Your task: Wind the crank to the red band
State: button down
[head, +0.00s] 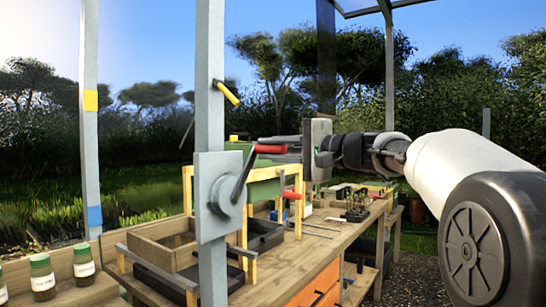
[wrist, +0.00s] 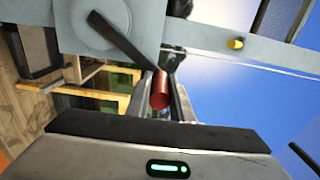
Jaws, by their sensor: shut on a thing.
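The crank has a dark arm (head: 243,175) that rises and leans right from a grey round hub on a grey plate (head: 207,170) fixed to a post. Its red handle (head: 271,149) is at the arm's upper end. My gripper (head: 275,147) reaches in from the right and is shut on the red handle. In the wrist view the red handle (wrist: 160,90) sits between my fingers, with the crank arm (wrist: 125,42) running up-left to the plate (wrist: 100,25). A yellow band (head: 90,100) and a blue band (head: 94,216) mark the left post. I cannot make out a red band.
A yellow-ended lever (head: 231,94) sticks out of the crank's post above the plate. Below is a wooden bench (head: 280,262) with a wooden tray (head: 150,250), a yellow-framed green object (head: 262,190) and a second red grip (head: 292,195). Labelled jars (head: 83,262) stand at the left.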

jog(key=shift+s+a+r, duration=0.25)
jog(key=shift+r, duration=0.2)
jog(key=c, duration=1.6)
grip_release()
jog(key=shift+s, duration=0.1)
jog(key=shift+o, duration=0.2)
jog(key=shift+d+f, duration=0.1)
jog(key=shift+f, duration=0.1)
jog(key=v, duration=1.7)
jog(key=shift+p, duration=0.4)
jog(key=shift+d+f, duration=0.1)
jog(key=shift+d, duration=0.05)
